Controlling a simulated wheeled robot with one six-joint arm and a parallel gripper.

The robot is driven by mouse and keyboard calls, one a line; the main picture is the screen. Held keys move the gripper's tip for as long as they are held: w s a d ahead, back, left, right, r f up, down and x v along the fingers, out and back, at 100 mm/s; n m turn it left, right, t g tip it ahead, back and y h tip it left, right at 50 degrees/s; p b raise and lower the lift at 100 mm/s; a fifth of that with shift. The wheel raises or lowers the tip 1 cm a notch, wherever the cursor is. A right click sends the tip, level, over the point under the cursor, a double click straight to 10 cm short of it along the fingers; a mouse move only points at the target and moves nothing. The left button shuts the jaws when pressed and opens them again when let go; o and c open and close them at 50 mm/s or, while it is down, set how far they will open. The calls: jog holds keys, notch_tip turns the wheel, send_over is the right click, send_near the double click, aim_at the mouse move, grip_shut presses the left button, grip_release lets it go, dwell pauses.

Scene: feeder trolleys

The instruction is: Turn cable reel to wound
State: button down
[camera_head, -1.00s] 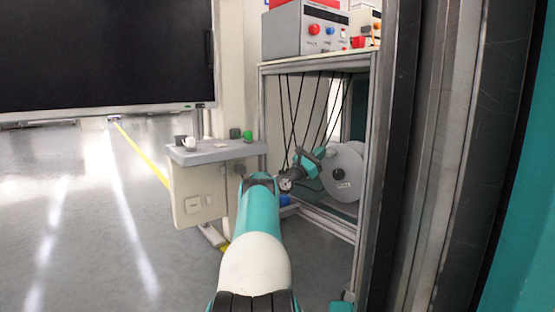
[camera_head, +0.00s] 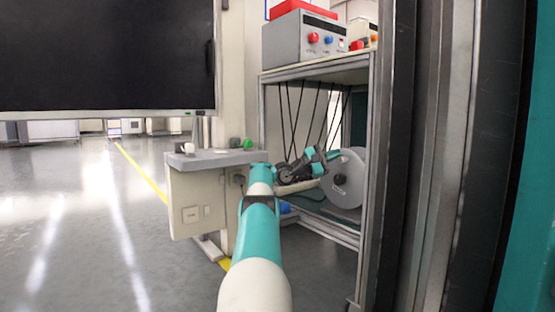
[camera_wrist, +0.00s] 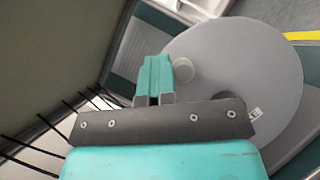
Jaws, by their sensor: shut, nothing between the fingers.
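The cable reel (camera_head: 350,185) is a light grey disc with a dark hub, standing inside the trolley frame. In the wrist view the reel (camera_wrist: 262,62) fills the upper right, with a pale round knob (camera_wrist: 184,70) standing out from its face and a dark hub partly hidden behind my gripper's bracket. My gripper (camera_head: 328,155) is at the reel's left upper edge. In the wrist view its teal fingers (camera_wrist: 154,66) are shut and empty, just left of the knob. I cannot tell whether they touch it.
The trolley's metal post (camera_head: 372,160) stands close right of the reel. Black cables (camera_head: 305,115) hang left of it, below a shelf with a grey control box (camera_head: 300,38). A grey-topped pedestal (camera_head: 210,157) stands left of my arm. Open floor lies farther left.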

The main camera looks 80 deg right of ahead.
jog(key=shift+s+a+f+m+t+y, duration=0.2)
jog(key=shift+s+a+m+t+y, duration=0.15)
jog(key=shift+m, duration=0.25)
jog(key=shift+s+a+m, duration=0.15)
jog(key=shift+m, duration=0.25)
dwell(0.8)
